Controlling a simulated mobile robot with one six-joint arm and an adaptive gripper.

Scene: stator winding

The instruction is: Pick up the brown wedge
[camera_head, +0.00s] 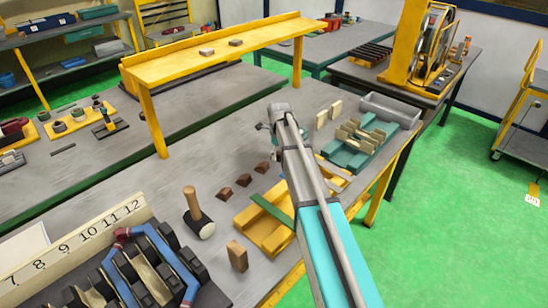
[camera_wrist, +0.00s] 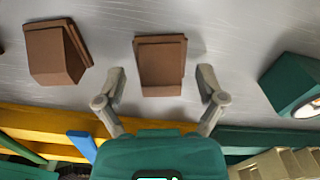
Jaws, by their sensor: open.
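A brown wedge (camera_wrist: 160,62) lies on the grey bench top in the wrist view, between the two fingers of my gripper (camera_wrist: 162,82). The fingers stand apart on either side of it, with gaps and no visible contact. A second brown wedge (camera_wrist: 57,52) lies to its left, tilted in the picture. A sliver of another brown thing shows at the left edge. In the head view, brown wedges (camera_head: 225,193), (camera_head: 243,180) and (camera_head: 262,167) lie in a row left of my arm. My arm hides the fingertips there.
A yellow fixture (camera_head: 263,233) with a green bar, a mallet (camera_head: 197,213) and a wooden block (camera_head: 237,255) are nearby. A yellow raised shelf (camera_head: 215,50) stands behind.

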